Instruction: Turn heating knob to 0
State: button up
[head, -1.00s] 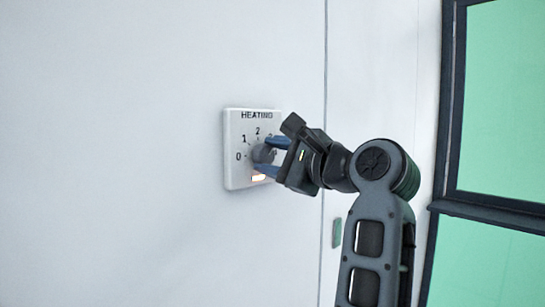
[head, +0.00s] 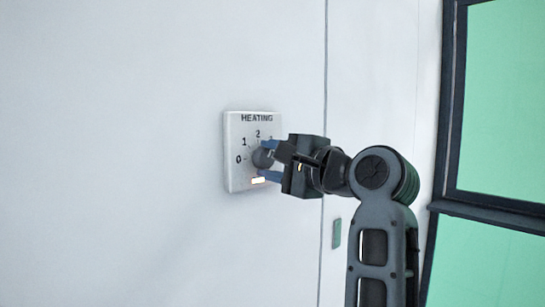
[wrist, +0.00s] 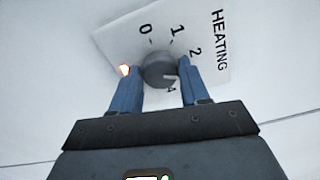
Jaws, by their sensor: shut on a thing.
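The heating panel (head: 238,178) is a white square plate on the wall, lettered HEATING with a number scale. Its round grey knob (head: 263,158) sits in the middle; in the wrist view the knob (wrist: 157,68) has a light notch on the side towards the 4. The 0 (wrist: 145,29) lies on the far side of the knob there. My gripper (head: 267,160) is shut on the knob, one blue finger above it and one below in the head view. The fingers partly hide the higher numbers.
A small lit indicator (head: 258,180) glows below the knob. A green wall plate (head: 337,233) is lower right, beside a vertical wall seam (head: 325,80). A dark-framed green window (head: 500,100) is at the right. The wall to the left is clear.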

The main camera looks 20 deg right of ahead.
jog(key=n, duration=0.5)
jog(key=shift+f+n+p, duration=0.15)
jog(key=shift+n+p, duration=0.15)
jog(key=shift+p, duration=0.1)
jog(key=n, duration=0.6)
jog(key=n+b, duration=0.1)
jog(key=n, duration=0.4)
jog(key=shift+d+f+n, duration=0.1)
jog(key=shift+f+n, duration=0.05)
jog(key=shift+n, duration=0.25)
jog(key=n+b, duration=0.2)
jog(key=n, duration=0.3)
jog(key=shift+n, duration=0.4)
jog(key=o, duration=1.1)
jog(key=shift+c, duration=0.2)
